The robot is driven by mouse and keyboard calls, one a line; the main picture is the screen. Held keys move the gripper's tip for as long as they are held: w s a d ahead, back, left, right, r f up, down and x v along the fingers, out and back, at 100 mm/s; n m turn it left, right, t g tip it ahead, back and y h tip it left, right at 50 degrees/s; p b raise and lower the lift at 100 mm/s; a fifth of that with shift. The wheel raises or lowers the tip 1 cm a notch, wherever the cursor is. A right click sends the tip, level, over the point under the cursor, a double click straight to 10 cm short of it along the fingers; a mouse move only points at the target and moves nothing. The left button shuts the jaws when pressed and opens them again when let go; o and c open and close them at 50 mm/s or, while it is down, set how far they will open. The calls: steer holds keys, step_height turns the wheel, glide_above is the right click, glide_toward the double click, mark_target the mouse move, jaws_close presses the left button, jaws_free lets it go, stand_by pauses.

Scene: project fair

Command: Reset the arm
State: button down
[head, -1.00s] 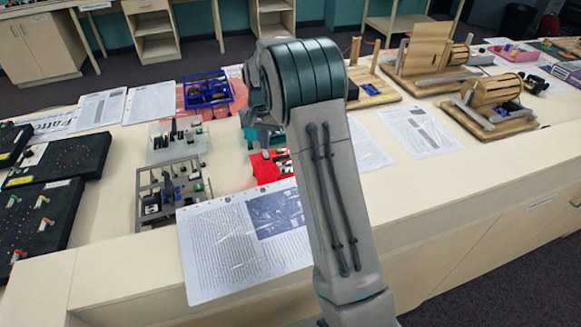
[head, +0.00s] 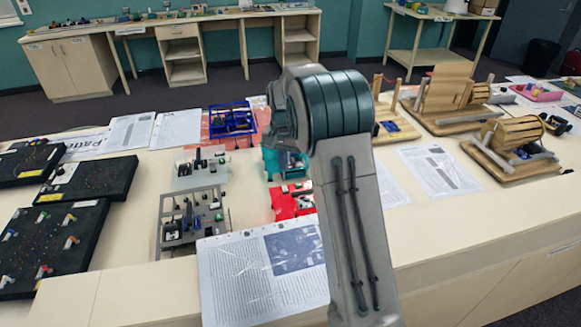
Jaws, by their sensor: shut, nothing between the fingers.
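My arm (head: 347,190) rises from the bottom of the head view, with a grey link and a dark teal banded elbow joint at the top. It stands in front of the table and hides part of the tabletop behind it. My gripper does not show in the head view; the elbow and the link hide it or it lies out of sight.
A long cream table (head: 130,285) crosses the view. It bears black boards (head: 60,245), a grey metal frame device (head: 190,215), a blue frame (head: 232,120), a red piece (head: 290,200), printed sheets (head: 262,275) and wooden machines (head: 515,145). Cabinets (head: 75,68) stand behind.

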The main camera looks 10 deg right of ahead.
steer(key=s+r+n+t, duration=0.25)
steer(key=s+r, duration=0.75)
steer(key=s, duration=0.5)
steer(key=s+n+t+b, duration=0.1)
steer(key=s+n, duration=0.2)
steer(key=s, duration=1.6)
steer(key=shift+f+b, duration=0.3)
steer(key=shift+f, duration=0.15)
